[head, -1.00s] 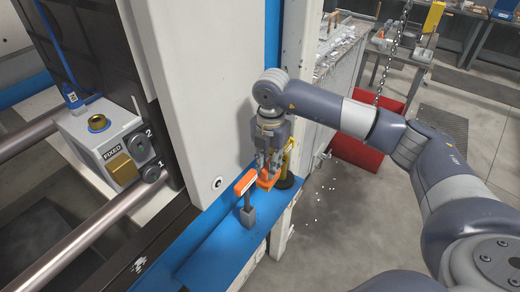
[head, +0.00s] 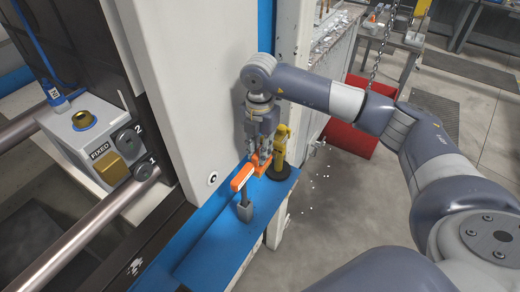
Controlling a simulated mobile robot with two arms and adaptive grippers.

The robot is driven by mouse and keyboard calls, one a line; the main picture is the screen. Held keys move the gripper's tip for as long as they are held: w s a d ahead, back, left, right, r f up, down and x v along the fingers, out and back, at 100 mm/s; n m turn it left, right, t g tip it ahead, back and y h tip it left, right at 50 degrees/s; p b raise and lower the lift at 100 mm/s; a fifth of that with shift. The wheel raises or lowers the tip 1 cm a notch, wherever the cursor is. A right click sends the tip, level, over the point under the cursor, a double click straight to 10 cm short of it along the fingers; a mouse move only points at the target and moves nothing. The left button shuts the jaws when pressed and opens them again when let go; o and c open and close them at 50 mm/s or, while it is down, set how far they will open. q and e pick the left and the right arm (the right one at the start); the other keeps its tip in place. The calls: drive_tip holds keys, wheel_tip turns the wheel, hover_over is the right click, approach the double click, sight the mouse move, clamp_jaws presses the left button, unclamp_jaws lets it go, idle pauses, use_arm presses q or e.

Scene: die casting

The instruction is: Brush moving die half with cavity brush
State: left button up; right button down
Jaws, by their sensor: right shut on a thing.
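My right gripper (head: 262,158) points down over the blue shelf (head: 217,243) and is shut on an orange-handled tool, which I take for the cavity brush (head: 243,178). Orange shows between and beside the fingers. A grey stem runs down from the orange part to a grey block (head: 243,212) at the shelf; whether this block belongs to the tool or is its stand I cannot tell. I cannot make out the moving die half. My left gripper is not in view.
A yellow tool on a black round base (head: 279,171) stands close to the right of my gripper. A white machine panel (head: 195,90) rises just left of it. Steel tie bars (head: 75,233) cross the left. A red bin (head: 348,140) stands on the floor behind.

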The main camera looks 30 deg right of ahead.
wheel_tip(320, 180, down, 2)
drive_tip(key=shift+s+f+b, duration=0.1)
drive_tip(key=shift+b, duration=0.65)
drive_tip(key=shift+f+b, duration=1.85)
drive_tip(key=shift+f, duration=0.4)
use_arm(q)
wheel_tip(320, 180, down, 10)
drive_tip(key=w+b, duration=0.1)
drive_tip(key=b, duration=0.3)
drive_tip(key=shift+b, duration=0.3)
use_arm(e)
drive_tip(key=shift+f, duration=3.05)
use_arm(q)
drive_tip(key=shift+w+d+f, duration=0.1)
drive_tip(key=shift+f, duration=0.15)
use_arm(e)
drive_tip(key=shift+f, duration=0.25)
drive_tip(key=c, duration=1.4)
unclamp_jaws()
